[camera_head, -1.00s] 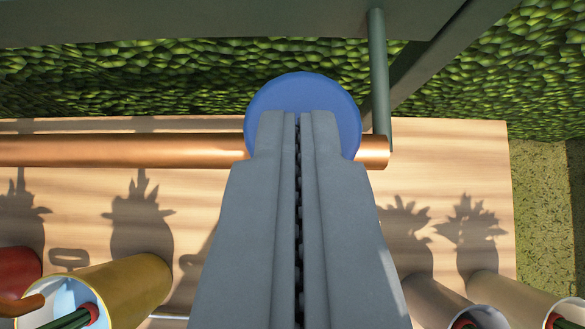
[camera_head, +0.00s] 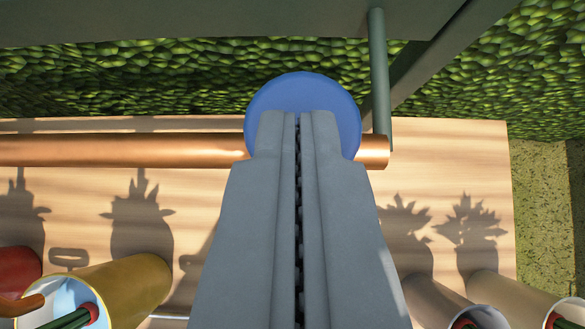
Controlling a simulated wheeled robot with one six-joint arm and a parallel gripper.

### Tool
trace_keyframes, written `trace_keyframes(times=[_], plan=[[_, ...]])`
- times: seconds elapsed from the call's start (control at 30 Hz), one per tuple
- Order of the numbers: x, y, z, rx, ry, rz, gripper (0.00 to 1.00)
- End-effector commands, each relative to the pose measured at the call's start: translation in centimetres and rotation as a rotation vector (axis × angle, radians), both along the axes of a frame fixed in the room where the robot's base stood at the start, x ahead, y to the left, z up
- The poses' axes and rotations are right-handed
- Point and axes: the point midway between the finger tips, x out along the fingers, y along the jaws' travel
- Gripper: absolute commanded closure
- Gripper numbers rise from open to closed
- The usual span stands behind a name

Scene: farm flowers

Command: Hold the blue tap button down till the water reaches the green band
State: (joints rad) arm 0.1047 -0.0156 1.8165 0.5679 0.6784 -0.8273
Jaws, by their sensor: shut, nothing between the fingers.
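The blue tap button (camera_head: 303,90) is a round blue disc at the upper middle of the view, in front of the copper pipe (camera_head: 120,149). My gripper (camera_head: 298,115) is shut and empty, and its fingertips overlap the lower part of the button. I cannot tell for certain from this angle whether the tips press it or how far down it is. The fingers cover the middle of the view below the button. No green band or water level can be made out clearly.
A yellow container (camera_head: 130,285) with green stems and a pale blue inside stands at lower left, beside a red one (camera_head: 18,270). Pale containers (camera_head: 515,295) stand at lower right. A grey-green post (camera_head: 379,80) rises right of the button. A green hedge (camera_head: 180,75) lies behind the wooden top (camera_head: 470,150).

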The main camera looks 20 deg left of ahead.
Motion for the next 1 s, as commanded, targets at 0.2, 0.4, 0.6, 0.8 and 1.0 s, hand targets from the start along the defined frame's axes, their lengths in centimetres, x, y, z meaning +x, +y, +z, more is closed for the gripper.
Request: trace_keyframes(times=[0.2, 0.4, 0.6, 0.8, 1.0], plan=[[0.0, 0.0, -1.6, 0.000, 0.026, 0.003, 1.00], [0.0, 0.1, -1.3, 0.001, 0.024, 0.003, 1.00], [0.0, 0.3, 1.5, 0.000, 0.012, 0.003, 1.00], [-1.4, 0.1, 5.3, 0.000, -0.001, -0.001, 1.00], [-4.0, -1.0, 8.2, 0.000, -0.005, -0.002, 1.00]])
